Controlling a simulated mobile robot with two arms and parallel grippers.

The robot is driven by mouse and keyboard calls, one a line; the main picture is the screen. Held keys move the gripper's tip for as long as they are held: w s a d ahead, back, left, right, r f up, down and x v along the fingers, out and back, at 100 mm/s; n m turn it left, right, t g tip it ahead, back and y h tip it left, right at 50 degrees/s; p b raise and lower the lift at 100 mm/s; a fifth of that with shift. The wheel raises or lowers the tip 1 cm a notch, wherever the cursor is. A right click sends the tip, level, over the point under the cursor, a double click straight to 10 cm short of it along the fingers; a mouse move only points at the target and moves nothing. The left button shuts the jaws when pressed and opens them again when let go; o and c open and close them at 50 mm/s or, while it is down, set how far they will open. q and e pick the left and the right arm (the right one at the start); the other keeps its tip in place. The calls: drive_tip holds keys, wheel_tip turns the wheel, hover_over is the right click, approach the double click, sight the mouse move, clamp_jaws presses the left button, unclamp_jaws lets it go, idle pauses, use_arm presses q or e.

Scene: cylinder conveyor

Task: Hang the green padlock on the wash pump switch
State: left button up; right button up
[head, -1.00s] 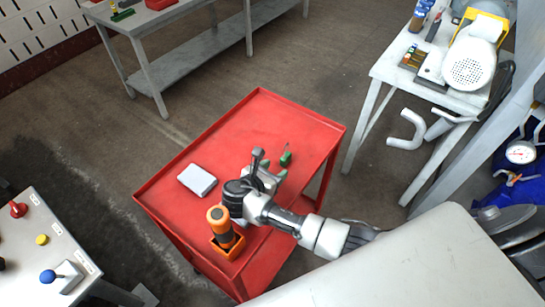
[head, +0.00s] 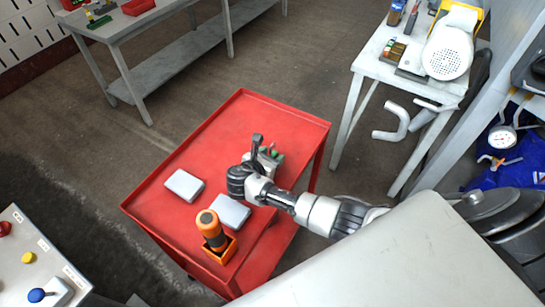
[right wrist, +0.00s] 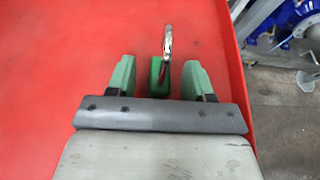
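The green padlock (right wrist: 158,82) is on the red cart top (head: 290,115), its metal shackle pointing away from my gripper in the right wrist view. My right gripper (head: 271,157) is low over the cart. In the right wrist view its green-padded fingers stand open on either side of the padlock, with a gap on each side. In the head view the gripper partly hides the padlock. A grey panel (head: 30,285) at the lower left carries a red, a yellow and a blue control; its labels are too small to read, so I cannot tell which is the wash pump switch.
Two grey boxes (head: 184,185) (head: 231,212) and an orange-and-black tool in an orange holder (head: 217,250) stand on the cart near my right arm. A white table with a motor (head: 448,52) is at the right. A grey bench (head: 160,15) is at the back.

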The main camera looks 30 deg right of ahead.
clamp_jaws()
drive_tip(key=shift+r, duration=0.1)
